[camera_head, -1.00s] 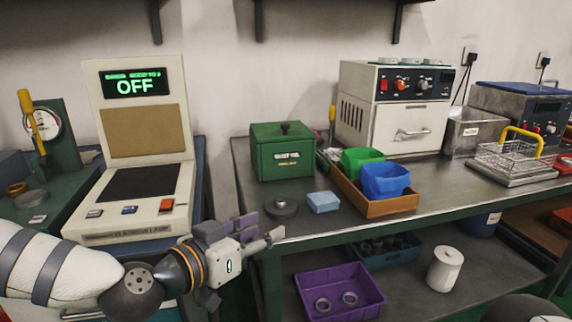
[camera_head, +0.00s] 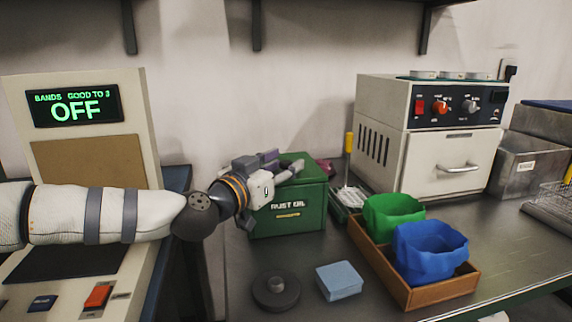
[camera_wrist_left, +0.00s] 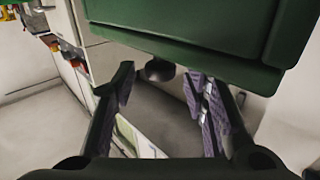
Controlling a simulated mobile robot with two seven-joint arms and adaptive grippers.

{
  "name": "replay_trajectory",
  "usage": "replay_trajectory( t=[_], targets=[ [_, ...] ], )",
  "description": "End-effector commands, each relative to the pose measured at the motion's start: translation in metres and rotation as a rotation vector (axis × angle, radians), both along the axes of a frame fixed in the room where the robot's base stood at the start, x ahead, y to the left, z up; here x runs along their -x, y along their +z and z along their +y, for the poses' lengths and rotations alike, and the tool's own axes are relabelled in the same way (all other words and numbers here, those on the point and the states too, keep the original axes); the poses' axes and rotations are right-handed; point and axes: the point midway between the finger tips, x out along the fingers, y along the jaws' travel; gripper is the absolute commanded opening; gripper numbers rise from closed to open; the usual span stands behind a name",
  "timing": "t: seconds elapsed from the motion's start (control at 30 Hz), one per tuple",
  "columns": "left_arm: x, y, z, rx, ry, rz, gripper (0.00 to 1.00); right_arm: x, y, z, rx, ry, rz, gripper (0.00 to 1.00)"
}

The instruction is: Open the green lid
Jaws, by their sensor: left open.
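The green box marked RUST OIL (camera_head: 288,222) stands on the table in the head view, with its green lid (camera_head: 314,168) on top. My left gripper (camera_head: 297,166) is at the lid's top and covers the place of the lid's knob. In the left wrist view, the green box (camera_wrist_left: 190,25) fills the top of the picture. A dark round knob (camera_wrist_left: 160,69) shows just under its edge, between the open fingers of my left gripper (camera_wrist_left: 160,95). I see no clear contact between fingers and knob. My right gripper is out of view.
A grey disc (camera_head: 276,290) and a light blue block (camera_head: 339,281) lie in front of the box. An orange tray (camera_head: 419,295) with a green bin (camera_head: 392,216) and a blue bin (camera_head: 430,252) stands to the right. A white oven (camera_head: 452,165) stands behind.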

Motion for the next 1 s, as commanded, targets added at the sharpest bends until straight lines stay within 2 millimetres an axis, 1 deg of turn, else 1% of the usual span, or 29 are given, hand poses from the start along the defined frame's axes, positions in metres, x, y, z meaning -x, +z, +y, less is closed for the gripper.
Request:
replay_trajectory(
  t=[0.03,0.1,0.37,0.4,0.47,0.5,0.57,0.83,1.0],
  targets=[
    [-0.006,-0.001,-0.003,0.0,0.0,0.0,0.4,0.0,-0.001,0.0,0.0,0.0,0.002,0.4],
    [-0.01,-0.001,-0.005,-0.001,0.001,0.0,0.4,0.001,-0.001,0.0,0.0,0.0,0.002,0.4],
    [-0.013,0.0,-0.007,0.0,-0.001,0.0,0.4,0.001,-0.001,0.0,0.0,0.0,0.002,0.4],
    [-0.013,0.0,-0.007,0.0,-0.001,0.0,0.36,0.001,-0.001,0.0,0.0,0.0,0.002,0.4],
    [-0.013,0.0,-0.007,0.0,-0.001,0.0,0.22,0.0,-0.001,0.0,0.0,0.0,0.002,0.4],
    [-0.013,0.0,-0.007,0.0,-0.001,0.0,0.13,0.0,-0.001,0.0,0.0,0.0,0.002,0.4],
    [-0.013,0.0,-0.007,0.0,-0.001,0.0,0.0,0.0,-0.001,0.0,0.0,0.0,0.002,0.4],
    [-0.013,0.003,-0.007,0.001,-0.001,0.004,0.0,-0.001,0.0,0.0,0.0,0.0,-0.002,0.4],
    [-0.014,0.015,-0.006,0.014,0.0,0.041,0.0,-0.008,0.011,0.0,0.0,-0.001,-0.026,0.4]
  ],
)
